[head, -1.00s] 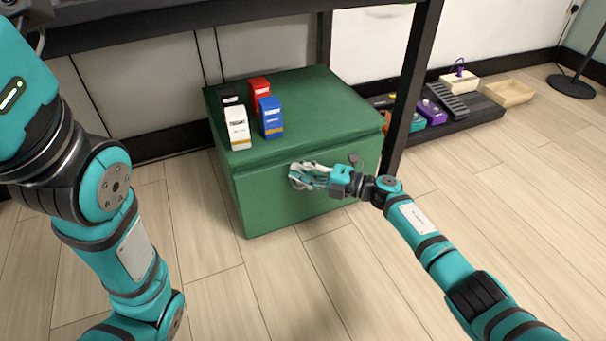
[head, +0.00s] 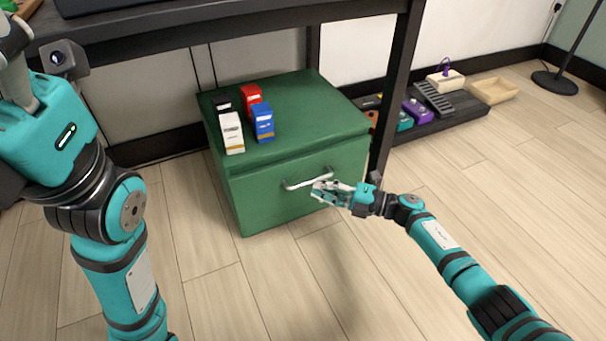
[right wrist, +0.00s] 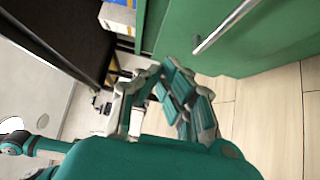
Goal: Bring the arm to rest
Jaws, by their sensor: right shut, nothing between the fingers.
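My right gripper (head: 322,190) is shut and empty in front of the green drawer cabinet, just below the right end of its metal handle (head: 300,184). In the right wrist view its fingers (right wrist: 172,92) are closed together, and the handle (right wrist: 225,27) shows apart from them. The green cabinet (head: 265,205) stands on the floor with its drawer shut. My left arm is raised at the left of the head view; only grey parts near its gripper show at the edge, and its fingertips cannot be made out.
White (head: 231,133), blue (head: 264,121), red (head: 251,95) and black (head: 221,100) boxes stand on the cabinet. A dark table (head: 230,24) overhangs it, with a leg (head: 396,85) at its right. A pedalboard (head: 445,122) and wooden tray (head: 495,90) lie beyond. The front floor is clear.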

